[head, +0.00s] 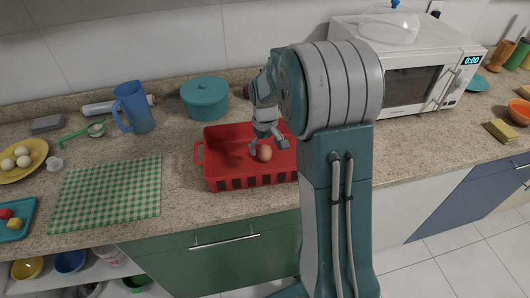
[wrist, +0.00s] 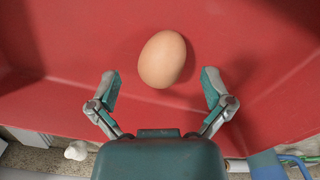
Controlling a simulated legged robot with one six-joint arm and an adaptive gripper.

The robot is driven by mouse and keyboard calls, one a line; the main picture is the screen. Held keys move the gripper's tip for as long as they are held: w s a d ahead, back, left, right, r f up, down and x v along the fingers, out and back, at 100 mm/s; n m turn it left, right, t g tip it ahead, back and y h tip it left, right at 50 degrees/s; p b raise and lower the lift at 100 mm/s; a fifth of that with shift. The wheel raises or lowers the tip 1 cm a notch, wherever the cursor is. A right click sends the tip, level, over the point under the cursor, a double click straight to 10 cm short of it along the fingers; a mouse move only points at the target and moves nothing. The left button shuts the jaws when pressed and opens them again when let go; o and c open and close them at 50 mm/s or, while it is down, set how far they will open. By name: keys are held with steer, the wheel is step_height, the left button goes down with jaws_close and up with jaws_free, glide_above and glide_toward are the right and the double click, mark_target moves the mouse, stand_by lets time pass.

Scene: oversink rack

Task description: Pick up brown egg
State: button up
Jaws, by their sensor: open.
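The brown egg (head: 265,153) lies in the red basket (head: 256,181) on the counter. In the wrist view the egg (wrist: 163,59) rests on the red floor, a little beyond my fingertips and roughly centred between them. My gripper (head: 267,146) is inside the basket right by the egg. In the wrist view my gripper (wrist: 159,84) is open, with one finger on each side and nothing between the tips. My arm hides the right part of the basket in the head view.
A teal pot (head: 205,102) stands behind the basket. A blue pitcher (head: 133,108) and a green checked cloth (head: 107,194) are to its left. A yellow plate (head: 38,151) holding several pale eggs is at far left. A microwave (head: 408,82) stands at the right.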

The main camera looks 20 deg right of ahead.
step_height(320, 180, down, 2)
steer(key=shift+a+f, duration=0.1)
steer(key=shift+a, duration=0.05)
steer(key=shift+c, duration=0.3)
steer(key=c, duration=0.7)
